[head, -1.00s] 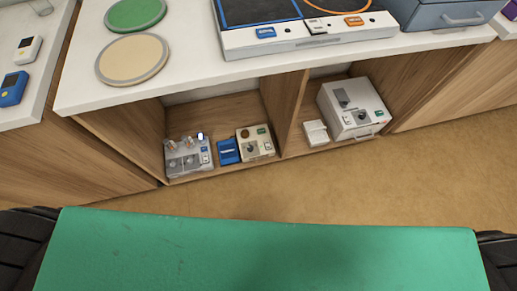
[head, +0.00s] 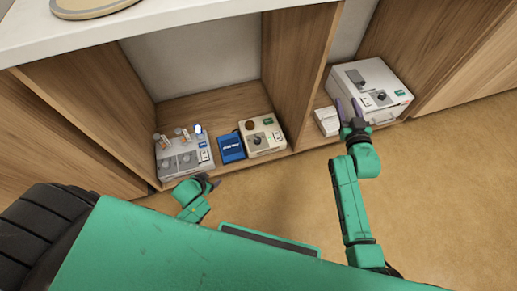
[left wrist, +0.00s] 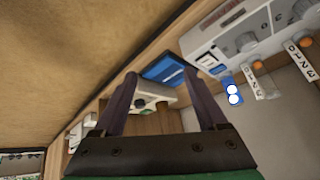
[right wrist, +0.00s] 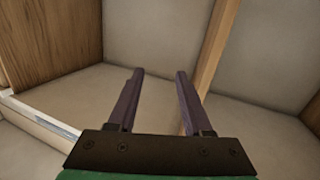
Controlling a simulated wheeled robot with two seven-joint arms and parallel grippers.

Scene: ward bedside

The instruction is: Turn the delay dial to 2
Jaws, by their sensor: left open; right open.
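In the head view a grey device with dials (head: 183,163) sits at the left of the low shelf. A beige device with one dark dial (head: 262,136) stands right of it. A white box with a dark knob (head: 368,88) is in the right compartment. No delay label is legible, so I cannot tell which dial is the delay dial. My left gripper (head: 211,184) is open, in front of the grey device and apart from it. The left wrist view shows the grey device (left wrist: 237,42) upside down, with numbered tags. My right gripper (head: 347,107) is open and empty near the white box.
A blue box (head: 231,148) sits between the grey and beige devices. A small white block (head: 327,120) lies beside the white box. A wooden divider (head: 300,65) separates the compartments, under a white counter (head: 90,38). The floor in front is clear.

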